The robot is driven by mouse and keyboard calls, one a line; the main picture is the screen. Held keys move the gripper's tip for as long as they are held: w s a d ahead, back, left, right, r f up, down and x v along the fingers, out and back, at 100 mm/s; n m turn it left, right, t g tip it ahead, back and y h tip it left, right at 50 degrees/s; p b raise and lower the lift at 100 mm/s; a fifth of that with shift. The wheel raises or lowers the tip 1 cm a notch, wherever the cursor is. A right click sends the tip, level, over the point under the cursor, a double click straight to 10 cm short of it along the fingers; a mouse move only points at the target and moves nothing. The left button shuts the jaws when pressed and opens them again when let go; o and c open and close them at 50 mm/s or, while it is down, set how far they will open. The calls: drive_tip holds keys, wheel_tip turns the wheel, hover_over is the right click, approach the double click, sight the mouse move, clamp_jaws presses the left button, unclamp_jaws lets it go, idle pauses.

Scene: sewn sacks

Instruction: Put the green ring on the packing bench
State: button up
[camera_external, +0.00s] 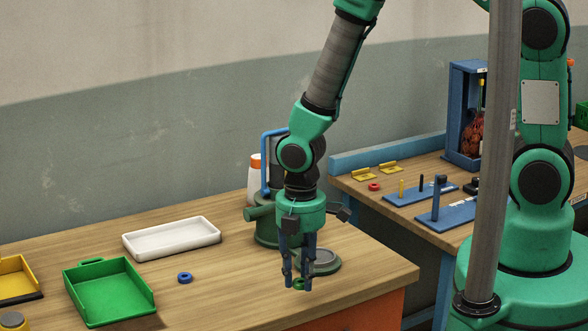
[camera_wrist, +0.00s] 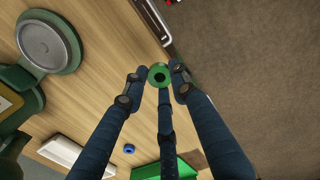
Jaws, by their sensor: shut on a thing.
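The green ring (camera_external: 299,284) is small and round with a dark hole. My gripper (camera_external: 298,283) points down with its fingertips closed around the ring. In the wrist view the green ring (camera_wrist: 159,69) sits between the fingertips of my gripper (camera_wrist: 160,80). The ring is low by the right part of the wooden bench (camera_external: 225,285) in front, close to the bench edge. I cannot tell whether the ring touches the wood. Neither bench shows a readable name, so I cannot tell which is the packing bench.
A green machine with a round grey plate (camera_external: 319,260) stands just behind my gripper. A blue ring (camera_external: 185,278), white tray (camera_external: 172,239), green tray (camera_external: 108,291) and yellow tray (camera_external: 18,278) lie left. A second bench (camera_external: 356,191) at right holds a red ring (camera_external: 374,187) and blue boards.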

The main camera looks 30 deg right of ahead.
idle(0.4)
hover_over(233, 296)
drive_tip(key=shift+a+f+p, duration=0.1)
drive_tip(key=shift+f+p, duration=0.2)
drive_tip(key=shift+f, duration=0.5)
drive_tip(key=shift+f, duration=1.75)
drive_tip(key=shift+f, duration=0.2)
drive_tip(key=o, duration=0.9)
drive_tip(key=shift+r, duration=0.15)
wheel_tip(233, 296, up, 12)
drive_tip(key=shift+r, duration=0.1)
